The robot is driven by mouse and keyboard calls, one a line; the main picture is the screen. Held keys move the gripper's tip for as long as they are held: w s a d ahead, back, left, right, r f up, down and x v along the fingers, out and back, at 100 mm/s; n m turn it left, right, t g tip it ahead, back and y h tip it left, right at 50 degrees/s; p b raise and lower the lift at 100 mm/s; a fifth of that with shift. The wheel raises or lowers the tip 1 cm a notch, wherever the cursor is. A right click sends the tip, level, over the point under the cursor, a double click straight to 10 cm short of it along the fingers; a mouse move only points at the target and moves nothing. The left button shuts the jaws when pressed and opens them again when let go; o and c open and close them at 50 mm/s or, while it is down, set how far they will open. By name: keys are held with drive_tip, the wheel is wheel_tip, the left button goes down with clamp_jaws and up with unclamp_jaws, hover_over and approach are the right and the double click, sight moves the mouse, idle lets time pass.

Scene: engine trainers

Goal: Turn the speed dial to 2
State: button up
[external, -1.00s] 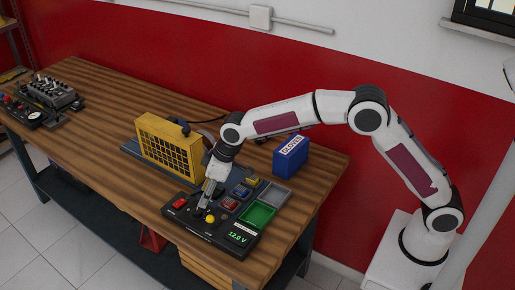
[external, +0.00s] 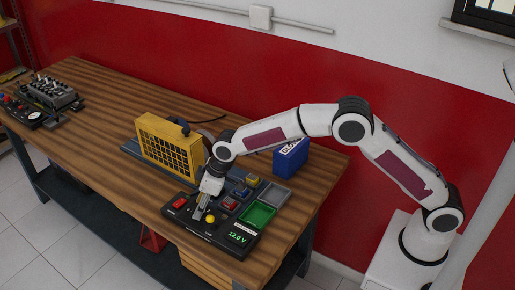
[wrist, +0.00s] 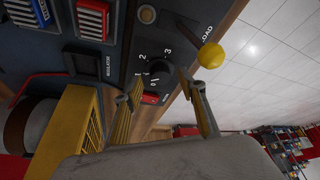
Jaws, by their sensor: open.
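The speed dial (wrist: 158,73) is a dark round knob on the black control panel, with the numbers 0, 1, 2 and 3 around it in the wrist view. I cannot clearly tell which number its pointer faces. My gripper (wrist: 160,82) is open, with one fingertip on each side of the dial; whether they touch it is unclear. In the external view my gripper (external: 200,212) is low over the front of the panel (external: 222,246) and hides the dial.
A yellow-knobbed lever (wrist: 210,56) marked LOAD stands close to one finger. A red switch (external: 180,203) is on the other side. The panel also has a green tray (external: 258,215) and a 12.0 V display (external: 240,236). A yellow grille guard (external: 168,147) stands behind.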

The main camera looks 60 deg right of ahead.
drive_tip(key=shift+x, duration=0.75)
drive_tip(key=shift+c, duration=0.3)
drive_tip(key=c, duration=1)
drive_tip(key=shift+c, duration=0.2)
drive_tip(key=shift+a+m+h, duration=0.1)
drive_tip(key=shift+m+h, duration=0.2)
drive_tip(key=shift+m, duration=0.6)
drive_tip(key=shift+s+a+m+t+h, duration=0.1)
drive_tip(key=shift+m+t+h, duration=0.2)
drive_tip(key=shift+m, duration=0.65)
drive_tip(key=shift+a+m+t+h, duration=0.1)
drive_tip(key=shift+m+h, duration=0.3)
drive_tip(key=shift+m, duration=0.55)
drive_tip(key=shift+a+m+h, duration=0.15)
drive_tip(key=shift+m+h, duration=0.75)
drive_tip(key=shift+m, duration=1.3)
drive_tip(key=shift+m+g, duration=0.3)
